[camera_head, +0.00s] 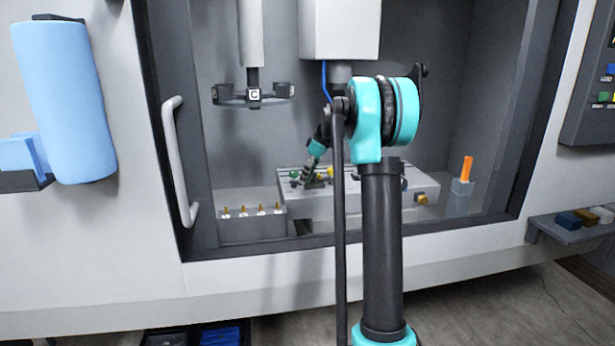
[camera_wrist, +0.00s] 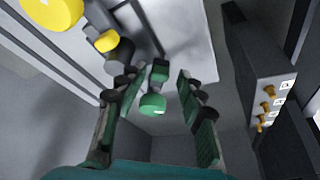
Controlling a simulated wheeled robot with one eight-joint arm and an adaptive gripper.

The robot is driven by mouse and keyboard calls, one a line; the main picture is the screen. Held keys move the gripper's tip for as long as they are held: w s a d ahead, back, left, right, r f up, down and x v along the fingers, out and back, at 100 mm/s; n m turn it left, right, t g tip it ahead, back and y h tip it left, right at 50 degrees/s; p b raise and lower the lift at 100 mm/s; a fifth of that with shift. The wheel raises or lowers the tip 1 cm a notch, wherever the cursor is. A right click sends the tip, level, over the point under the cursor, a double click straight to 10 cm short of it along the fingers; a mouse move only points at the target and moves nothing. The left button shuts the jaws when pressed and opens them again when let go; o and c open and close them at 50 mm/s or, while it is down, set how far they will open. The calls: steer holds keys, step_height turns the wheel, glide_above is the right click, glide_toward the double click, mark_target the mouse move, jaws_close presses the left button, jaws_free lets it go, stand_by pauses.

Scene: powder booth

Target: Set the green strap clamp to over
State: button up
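The green strap clamp shows in the wrist view as a rounded green knob (camera_wrist: 152,105) with a smaller green block behind it, beside the pale fixture block. In the head view its green end (camera_head: 294,174) is small, at the left end of the fixture block. My gripper (camera_wrist: 158,86) is open, one green-padded finger on each side of the clamp, with gaps visible on both sides. In the head view my gripper (camera_head: 310,174) reaches down at the clamp and partly hides it. I cannot tell the clamp's setting.
An orange-topped post (camera_head: 467,168) stands right. A dark carousel (camera_head: 253,95) hangs above.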

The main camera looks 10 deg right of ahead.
steer(key=shift+r, duration=0.1)
steer(key=v, duration=0.7)
steer(key=shift+d+r, duration=0.2)
steer(key=shift+r, duration=0.15)
steer(key=shift+c, duration=0.3)
